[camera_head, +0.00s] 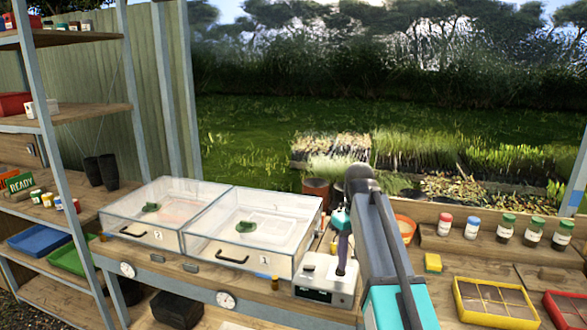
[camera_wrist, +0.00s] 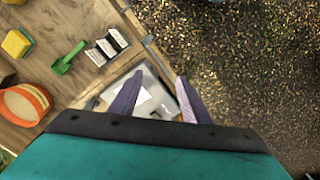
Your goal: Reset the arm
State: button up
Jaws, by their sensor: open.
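My arm rises from the lower middle of the head view and bends over at its top. My gripper (camera_head: 341,268) hangs down in front of it, over a white boxy device (camera_head: 318,290) at the bench's front edge. In the wrist view my gripper (camera_wrist: 156,88) shows two dark fingers spread apart with nothing held between them. The white device (camera_wrist: 150,97) lies below the fingers there, partly hidden by them. How high the fingertips are above it is hard to tell.
Two clear lidded boxes (camera_head: 225,252) stand left of the device. A yellow sponge (camera_wrist: 16,43), green scoop (camera_wrist: 68,58) and orange-rimmed bowl (camera_wrist: 38,93) lie on the bench. Several jars (camera_head: 506,228) and a yellow tray (camera_head: 457,297) are at right. A shelf rack (camera_head: 60,135) stands left.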

jog(key=s+f+g+b, duration=0.15)
jog(key=s+f, duration=0.35)
jog(key=f, duration=0.7)
jog(key=s+f+g, duration=0.2)
jog(key=s+f, duration=0.3)
jog(key=f, duration=0.7)
jog(key=s+f+g+b, duration=0.15)
jog(key=s+f, duration=0.35)
jog(key=f, duration=0.7)
jog(key=s+f+m+b, duration=0.1)
jog(key=s+f+m, duration=0.4)
jog(key=s+f, duration=1.9)
jog(key=shift+s+f+m+g, duration=0.2)
jog(key=shift+s+m+g, duration=0.1)
jog(key=shift+s, duration=1.75)
jog(key=shift+d, duration=0.1)
